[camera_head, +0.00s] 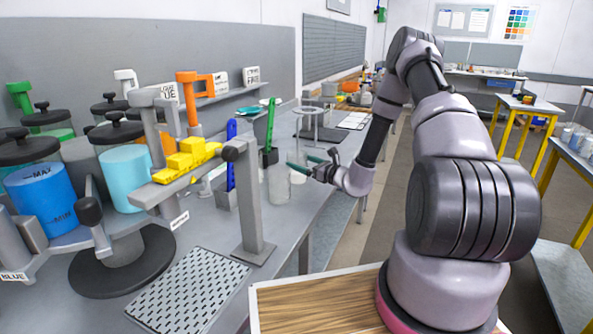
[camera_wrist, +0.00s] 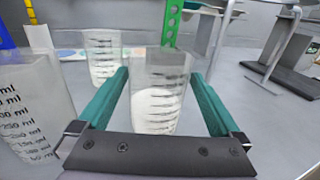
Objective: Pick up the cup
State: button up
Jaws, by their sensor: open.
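In the wrist view, a clear tapered cup (camera_wrist: 160,95) with dark graduation marks and white contents stands upright on the grey bench. My gripper (camera_wrist: 160,76) is open, with one green finger on each side of this cup. Narrow gaps seem to show at both sides; the cup's base is partly hidden behind the gripper body. In the head view, my gripper (camera_head: 303,164) is low over the bench's right edge, its fingers pointing left. A clear cup (camera_head: 278,187) stands just below and left of the fingertips; I cannot tell whether it is the same cup.
Another clear graduated cup (camera_wrist: 32,105) stands close on the left in the wrist view, and one with white contents (camera_wrist: 102,57) stands behind. A green perforated upright (camera_wrist: 173,20) rises behind. Drums, a yellow stepped piece (camera_head: 187,157) and a grey post (camera_head: 246,205) crowd the bench's left.

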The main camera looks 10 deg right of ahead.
jog(key=x, duration=0.5)
jog(key=shift+w+a+r, duration=0.1)
jog(key=shift+a, duration=0.1)
jog(key=c, duration=1.2)
jog(key=shift+c, duration=0.2)
jog(key=shift+r, duration=0.15)
